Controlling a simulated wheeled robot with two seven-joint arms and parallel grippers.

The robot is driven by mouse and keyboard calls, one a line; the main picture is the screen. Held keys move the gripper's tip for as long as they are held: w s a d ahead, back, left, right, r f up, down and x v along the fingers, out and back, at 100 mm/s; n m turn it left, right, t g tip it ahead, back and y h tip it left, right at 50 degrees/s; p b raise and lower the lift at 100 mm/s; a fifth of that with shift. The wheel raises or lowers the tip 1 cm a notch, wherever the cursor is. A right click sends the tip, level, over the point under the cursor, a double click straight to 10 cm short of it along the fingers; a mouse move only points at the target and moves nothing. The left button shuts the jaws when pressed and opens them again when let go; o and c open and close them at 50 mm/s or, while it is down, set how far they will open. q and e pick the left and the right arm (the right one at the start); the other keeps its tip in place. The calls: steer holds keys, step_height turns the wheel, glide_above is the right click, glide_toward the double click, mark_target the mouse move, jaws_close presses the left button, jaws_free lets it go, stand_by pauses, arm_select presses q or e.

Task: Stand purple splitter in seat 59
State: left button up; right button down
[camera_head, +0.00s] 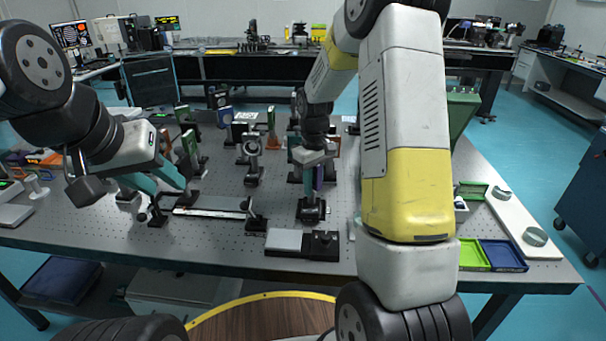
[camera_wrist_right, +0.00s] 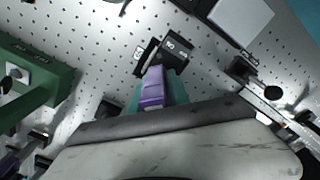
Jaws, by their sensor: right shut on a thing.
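The purple splitter (camera_head: 318,178) is held between the teal fingers of my right gripper (camera_head: 307,172). It also shows as a purple block in the right wrist view (camera_wrist_right: 153,88), gripped between the fingers. It is right above or at a black seat (camera_head: 312,209) near the front of the table. In the right wrist view a black seat with small white labels (camera_wrist_right: 163,52) lies just beyond the splitter; I cannot read its number surely. Whether the splitter touches the seat is hidden. My left gripper (camera_head: 158,180) is empty with its teal fingers apart, over the table's left part.
Several mounted optics stand behind, including a round-holed mount (camera_head: 253,165). A rail (camera_head: 209,207) lies left of the seat, and a grey-and-black plate (camera_head: 288,241) lies in front. Green and blue trays (camera_head: 502,256) and a white board (camera_head: 520,225) are at right.

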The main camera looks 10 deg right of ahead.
steer(key=shift+f, duration=0.15)
steer(key=c, duration=1.3)
jaws_free()
steer(key=shift+o, duration=0.2)
step_height(320, 180, up, 12)
steer(key=shift+r, duration=0.15)
steer(key=s+a+r+m+t+y, duration=0.1)
steer(key=s+r, duration=0.4)
steer(key=s, duration=0.7)
steer(key=s+a+r+m+t+y, duration=0.1)
steer(key=s+r+m+t, duration=0.3)
steer(key=s, duration=0.8)
steer(key=shift+s+r+t, duration=0.15)
steer(key=shift+r+t, duration=0.45)
steer(key=shift+a, duration=0.1)
